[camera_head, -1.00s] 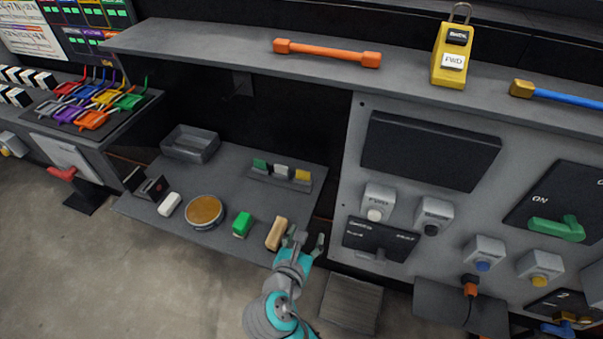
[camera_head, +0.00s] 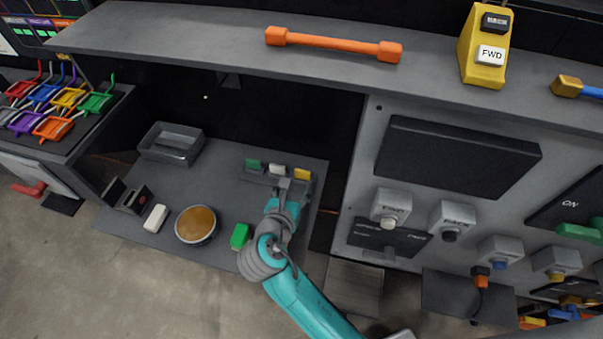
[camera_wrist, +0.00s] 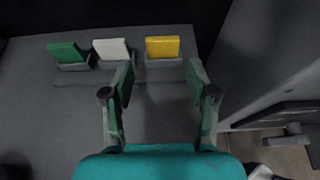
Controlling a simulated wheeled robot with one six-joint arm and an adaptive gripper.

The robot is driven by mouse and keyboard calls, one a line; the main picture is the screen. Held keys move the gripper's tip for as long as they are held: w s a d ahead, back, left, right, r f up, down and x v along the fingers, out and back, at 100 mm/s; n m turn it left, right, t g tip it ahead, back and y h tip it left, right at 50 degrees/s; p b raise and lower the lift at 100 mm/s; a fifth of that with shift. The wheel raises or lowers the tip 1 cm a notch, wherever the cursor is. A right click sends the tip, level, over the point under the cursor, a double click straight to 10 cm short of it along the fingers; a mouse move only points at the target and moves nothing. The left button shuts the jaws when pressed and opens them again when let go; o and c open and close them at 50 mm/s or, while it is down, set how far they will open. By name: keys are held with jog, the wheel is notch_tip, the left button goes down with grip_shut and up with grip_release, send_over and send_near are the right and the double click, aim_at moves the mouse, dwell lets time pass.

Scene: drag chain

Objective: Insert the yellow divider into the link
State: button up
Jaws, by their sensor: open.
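The yellow divider (camera_head: 302,174) stands upright at the right end of a row of three in a small grey holder. It also shows in the wrist view (camera_wrist: 162,47), beyond my fingertips. My gripper (camera_wrist: 158,82) is open and empty, its two fingers on either side of the space just in front of the yellow divider, apart from it. In the head view my gripper (camera_head: 285,187) is over the back right of the grey table. A dark slotted piece (camera_head: 133,199) stands at the table's left edge; I cannot tell whether it is the link.
A green divider (camera_wrist: 66,52) and a white divider (camera_wrist: 112,49) stand beside the yellow one. The table (camera_head: 228,178) also bears a grey tray (camera_head: 171,145), a round tan-topped dish (camera_head: 196,224), a white block (camera_head: 155,218) and a green block (camera_head: 240,236). A panel cabinet (camera_head: 365,175) rises at right.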

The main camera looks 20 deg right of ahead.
aim_at(302, 175)
jog(key=shift+x, duration=3.25)
jog(key=shift+s+d+r, duration=0.1)
jog(key=shift+d+r, duration=0.05)
jog(key=c, duration=0.6)
